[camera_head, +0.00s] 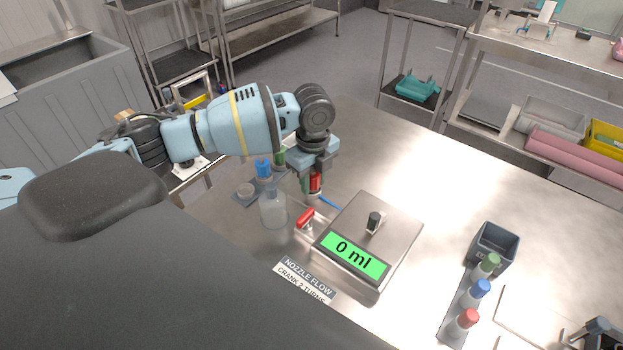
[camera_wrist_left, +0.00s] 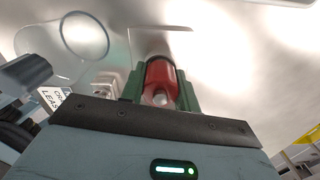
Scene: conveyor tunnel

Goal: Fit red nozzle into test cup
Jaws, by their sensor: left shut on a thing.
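My left gripper (camera_head: 314,184) is shut on the red nozzle (camera_head: 316,182), above the steel table just behind the scale. In the left wrist view the red nozzle (camera_wrist_left: 160,75) sits between the green-grey fingers (camera_wrist_left: 160,88). A clear cup (camera_head: 273,211), which looks like the test cup, stands on the table to the left of the gripper and apart from the nozzle. In the wrist view a clear round cup rim (camera_wrist_left: 84,36) shows at upper left. The nozzle's lower end is partly hidden by the fingers.
A scale (camera_head: 397,222) reading 0 ml stands right of the gripper. A red handle (camera_head: 305,218) lies by the cup. A blue nozzle (camera_head: 263,168) and a green one (camera_head: 280,156) stand behind. At right are a dark bin (camera_head: 492,243) and a rack with green, blue and red tops (camera_head: 470,317).

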